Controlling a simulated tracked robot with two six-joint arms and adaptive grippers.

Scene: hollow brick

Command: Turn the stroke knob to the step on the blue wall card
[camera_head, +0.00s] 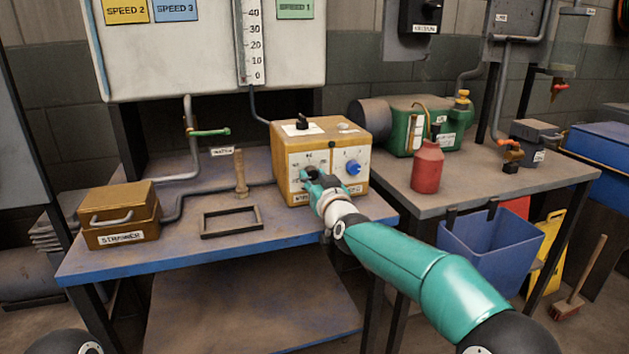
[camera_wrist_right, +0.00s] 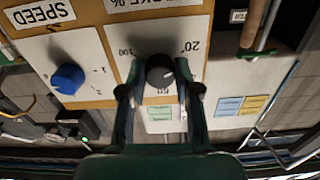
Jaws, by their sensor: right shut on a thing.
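The stroke knob (camera_wrist_right: 160,72) is dark and round, on a white dial plate with 20 and 100 readable beside it. My right gripper (camera_wrist_right: 157,88) is shut on it, one finger on each side. In the head view my right gripper (camera_head: 312,180) hides most of that dial on the yellow box (camera_head: 322,133). A pale mark shows on the knob, but I cannot tell which step it points at. The blue wall card (camera_head: 176,10) reads SPEED 3, and its top is cut off. It is small and unreadable in the wrist view (camera_wrist_right: 228,106). My left gripper is out of view.
The blue speed knob (camera_head: 352,167) sits right beside the stroke dial. A wooden handle (camera_head: 240,173), a dark frame (camera_head: 231,222) and the strainer box (camera_head: 120,216) stand to the left. A red bottle (camera_head: 427,168) stands on the right-hand table.

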